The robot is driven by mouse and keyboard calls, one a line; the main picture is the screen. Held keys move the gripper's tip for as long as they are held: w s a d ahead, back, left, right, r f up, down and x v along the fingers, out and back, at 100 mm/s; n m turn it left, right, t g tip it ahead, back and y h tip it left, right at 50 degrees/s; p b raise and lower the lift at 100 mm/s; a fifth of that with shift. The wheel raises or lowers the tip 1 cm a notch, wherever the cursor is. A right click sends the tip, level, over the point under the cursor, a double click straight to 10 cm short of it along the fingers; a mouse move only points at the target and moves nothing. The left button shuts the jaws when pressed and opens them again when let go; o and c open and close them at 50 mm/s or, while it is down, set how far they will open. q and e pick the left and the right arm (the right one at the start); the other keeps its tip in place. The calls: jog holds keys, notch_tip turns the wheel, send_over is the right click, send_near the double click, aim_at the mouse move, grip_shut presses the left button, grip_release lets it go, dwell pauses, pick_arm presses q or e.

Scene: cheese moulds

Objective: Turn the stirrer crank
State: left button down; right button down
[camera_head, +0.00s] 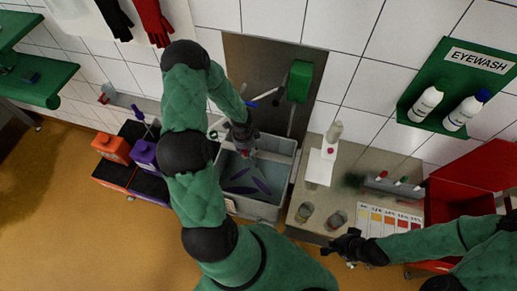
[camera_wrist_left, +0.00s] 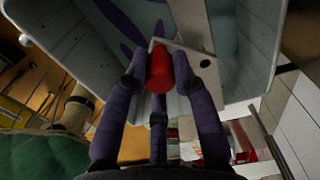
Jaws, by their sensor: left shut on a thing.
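The stirrer stands in a grey vat (camera_head: 262,209) with purple paddles (camera_head: 261,186) inside. In the left wrist view, the red crank handle (camera_wrist_left: 159,72) sits at the end of a flat grey crank arm (camera_wrist_left: 196,50). My left gripper (camera_wrist_left: 160,82) is shut around the red handle, its purple fingers on both sides of it. In the head view, my left gripper (camera_head: 243,138) is over the vat and hides much of the crank. My right gripper (camera_head: 346,245) is by the worktop's front edge, away from the vat; its fingers are too small and dark to read.
A worktop (camera_head: 300,222) with jars and a colour chart (camera_head: 385,221) adjoins the vat on the right. Orange (camera_head: 113,148) and purple (camera_head: 143,154) containers stand left of it. A green eyewash shelf (camera_head: 455,90) and red bin (camera_head: 455,202) are at the right.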

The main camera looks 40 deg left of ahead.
pick_arm(q)
jog(key=shift+w+a+r+m+p, duration=0.1)
jog(key=shift+a+m+p, duration=0.3)
jog(key=shift+m, duration=0.3)
jog(key=shift+w+a+m+p, duration=0.2)
jog(key=shift+m+p, duration=0.3)
jog(key=shift+m, duration=0.2)
jog(key=c, duration=1)
grip_release()
notch_tip(320, 180, up, 12)
